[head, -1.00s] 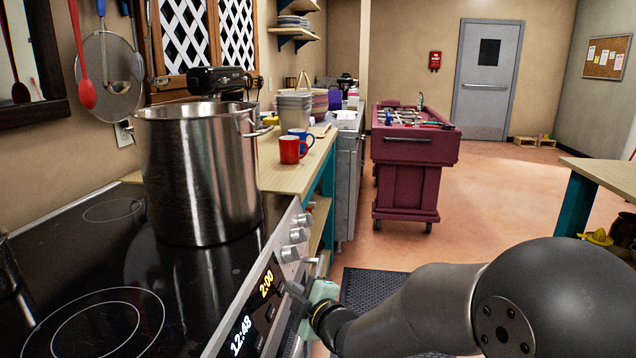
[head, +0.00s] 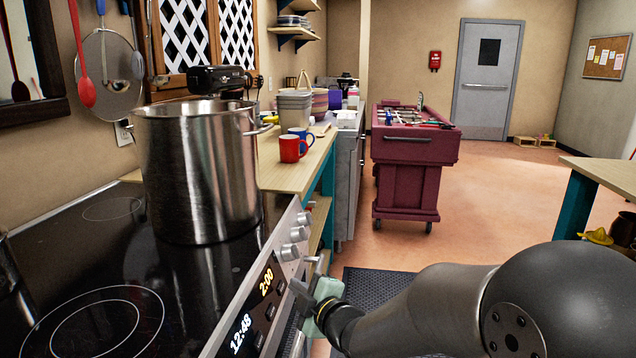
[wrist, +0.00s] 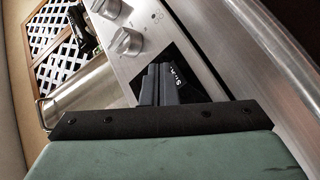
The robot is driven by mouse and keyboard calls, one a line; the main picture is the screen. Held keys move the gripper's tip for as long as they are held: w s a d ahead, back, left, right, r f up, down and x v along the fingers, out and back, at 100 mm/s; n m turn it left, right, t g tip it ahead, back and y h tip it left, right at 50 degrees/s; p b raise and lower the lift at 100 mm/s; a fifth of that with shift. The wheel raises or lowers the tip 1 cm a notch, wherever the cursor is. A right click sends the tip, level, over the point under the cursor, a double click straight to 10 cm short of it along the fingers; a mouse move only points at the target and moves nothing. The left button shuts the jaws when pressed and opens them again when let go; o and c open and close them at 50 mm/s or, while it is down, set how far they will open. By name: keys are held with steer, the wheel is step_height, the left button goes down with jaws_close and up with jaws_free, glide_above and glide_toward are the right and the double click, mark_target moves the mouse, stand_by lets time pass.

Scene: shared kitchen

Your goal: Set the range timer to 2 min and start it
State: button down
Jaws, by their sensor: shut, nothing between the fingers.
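The range's control panel (head: 247,324) is on the sloped front edge of the range. It has two lit displays: the timer display (head: 266,283) reads 2:00 in yellow and the clock display (head: 242,333) reads 12:48 in white. Small dark buttons sit beside the displays. My gripper (head: 302,290) is shut and empty, close in front of the panel beside the timer display. In the wrist view its dark fingers (wrist: 163,84) are together over the black panel, covering most of it. I cannot tell whether the fingertips touch a button.
Silver knobs (head: 294,242) stick out of the range front beyond the displays. A large steel pot (head: 200,170) stands on the black glass cooktop (head: 60,260). A wooden counter with a red mug (head: 291,149) lies beyond. A dark mat (head: 385,290) covers the floor.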

steer(key=shift+s+d+r+p, duration=0.15)
steer(key=shift+d+r+p, duration=0.2)
steer(key=shift+d, duration=0.6)
steer(key=shift+s+d+r+p, duration=0.25)
steer(key=shift+d+p, duration=0.2)
steer(key=shift+d, duration=0.45)
steer(key=shift+s+d+r+p, duration=0.1)
steer(key=shift+d+r+p, duration=0.25)
steer(key=shift+d, duration=0.6)
